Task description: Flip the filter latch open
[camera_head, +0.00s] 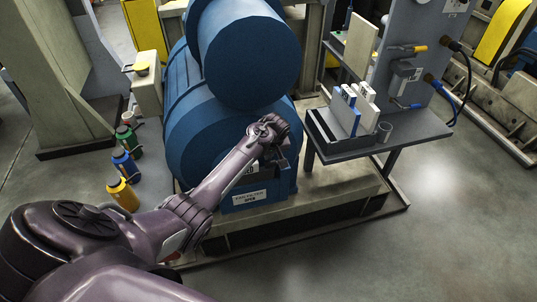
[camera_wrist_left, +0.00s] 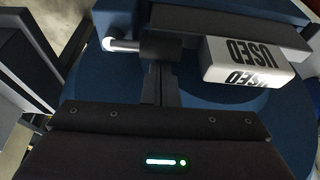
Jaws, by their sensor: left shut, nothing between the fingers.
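My left arm reaches to the front of a blue machine. Its gripper (camera_head: 281,160) is at the machine's filter housing, seen small and dark. In the left wrist view the narrow fingers (camera_wrist_left: 160,75) are shut and empty. Their tips are at a dark cylindrical piece with a pale rod (camera_wrist_left: 122,44), which may be the latch; I cannot tell whether they touch. A white filter block marked USED (camera_wrist_left: 248,62) is to the right of the fingers. A blue panel with a white label (camera_head: 250,197) is below the gripper in the head view. My right gripper is not in view.
A grey side table (camera_head: 377,143) to the right holds a dark tray with white and blue filters (camera_head: 350,108) and a small grey cup (camera_head: 384,132). Several coloured bottles (camera_head: 124,165) stand left of the machine. The floor at the front right is clear.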

